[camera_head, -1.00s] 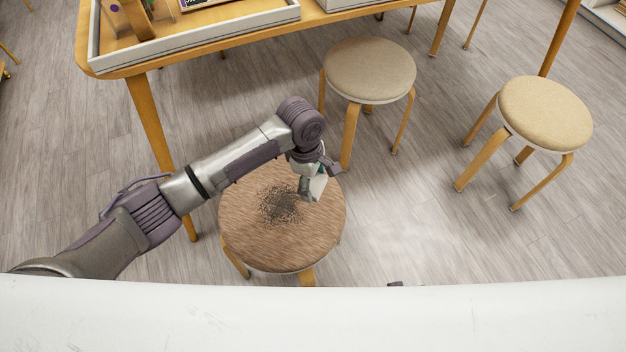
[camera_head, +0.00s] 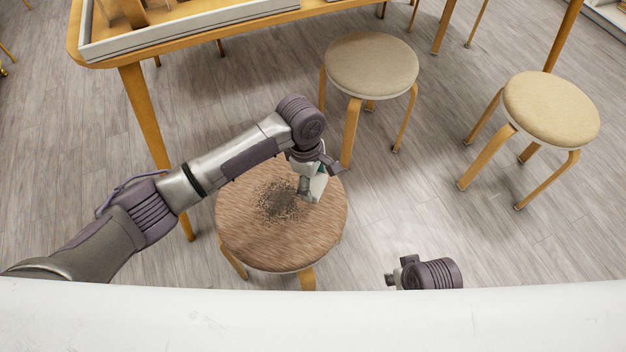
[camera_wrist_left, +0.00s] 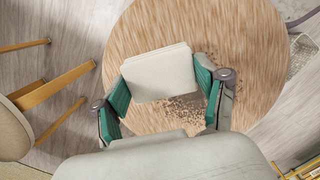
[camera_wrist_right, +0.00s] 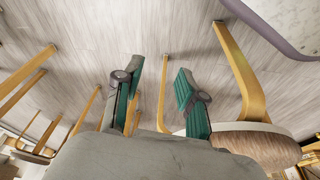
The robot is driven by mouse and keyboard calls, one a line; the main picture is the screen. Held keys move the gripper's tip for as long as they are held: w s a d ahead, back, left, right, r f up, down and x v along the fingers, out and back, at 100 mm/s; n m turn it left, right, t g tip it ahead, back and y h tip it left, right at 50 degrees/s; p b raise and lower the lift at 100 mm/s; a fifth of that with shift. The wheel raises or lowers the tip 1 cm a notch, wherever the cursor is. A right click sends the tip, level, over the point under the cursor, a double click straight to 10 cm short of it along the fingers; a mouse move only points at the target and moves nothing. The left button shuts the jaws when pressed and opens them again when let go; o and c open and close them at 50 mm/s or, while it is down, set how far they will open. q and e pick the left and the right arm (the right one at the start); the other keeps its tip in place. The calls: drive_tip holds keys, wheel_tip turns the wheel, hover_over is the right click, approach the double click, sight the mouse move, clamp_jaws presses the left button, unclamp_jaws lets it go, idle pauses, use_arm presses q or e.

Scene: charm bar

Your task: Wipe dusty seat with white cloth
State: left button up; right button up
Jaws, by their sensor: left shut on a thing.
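The dusty seat (camera_head: 250,228) is a round brown wood-grain stool top, with a dark patch of dust (camera_head: 278,201) near its middle. My left gripper (camera_head: 312,188) is over the right part of this seat, shut on the white cloth (camera_head: 318,186). In the left wrist view the cloth (camera_wrist_left: 160,73) is a folded pale block between the green-padded fingers, with dust specks showing beside and below it; I cannot tell whether it touches the seat. My right gripper (camera_wrist_right: 155,92) is open and empty, above the floor beside a stool; in the head view part of the right arm shows at the bottom.
Two beige stools stand clear of the dusty one, one at the upper middle (camera_head: 371,64) and one at the right (camera_head: 551,108). A wooden table (camera_head: 110,67) with trays is at the back left. Bare floor (camera_head: 440,200) lies right of the dusty seat.

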use_arm(q)
drive_tip(key=shift+f+b, duration=0.55)
drive_tip(key=shift+b, duration=0.15)
drive_tip(key=shift+f+b, duration=0.6)
drive_tip(key=shift+b, duration=0.2)
drive_tip(key=shift+f+b, duration=0.3)
drive_tip(key=shift+b, duration=0.3)
use_arm(e)
drive_tip(key=v, duration=0.8)
drive_tip(key=shift+w+t, duration=0.35)
drive_tip(key=shift+t, duration=0.05)
use_arm(q)
drive_tip(key=shift+f, duration=1)
use_arm(e)
drive_tip(key=shift+s+d, duration=0.1)
drive_tip(key=shift+d, duration=0.05)
